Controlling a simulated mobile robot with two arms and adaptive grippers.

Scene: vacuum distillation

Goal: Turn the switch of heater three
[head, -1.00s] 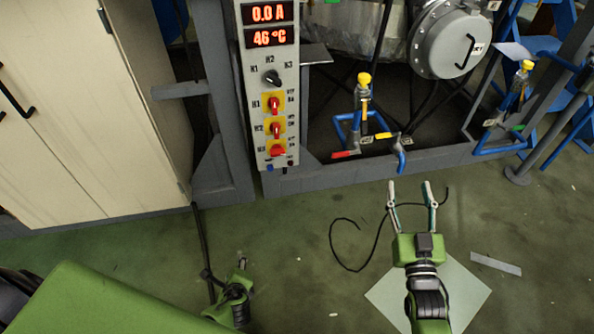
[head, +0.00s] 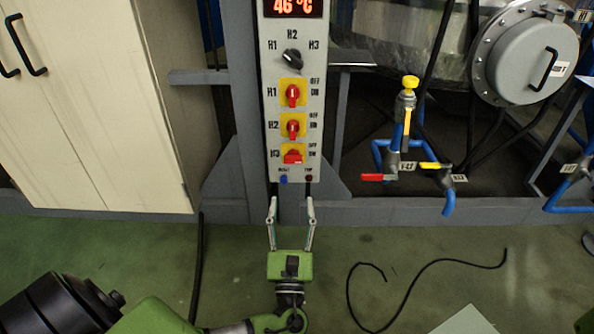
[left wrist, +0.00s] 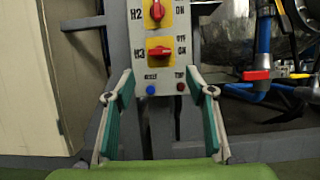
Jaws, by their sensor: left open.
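The heater three switch (head: 293,157) is a red knob on a yellow plate, low on the grey control panel (head: 273,110); its handle lies horizontal. It also shows in the left wrist view (left wrist: 160,51), beyond the gap between the fingers. My left gripper (head: 291,203) is open and empty, pointing at the panel from below; its fingertips show just below the panel's lower edge in the head view. In the left wrist view the open fingers (left wrist: 161,82) appear on either side of the panel's lower part, not touching the switch. My right gripper is not in view.
The H1 (head: 292,94) and H2 (head: 292,128) switches above have upright red handles. A black selector knob (head: 291,58) sits higher. Blue pipes with a red-handled valve (head: 376,177) stand right of the panel. A cream cabinet (head: 100,120) is at left. A cable (head: 400,300) lies on the floor.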

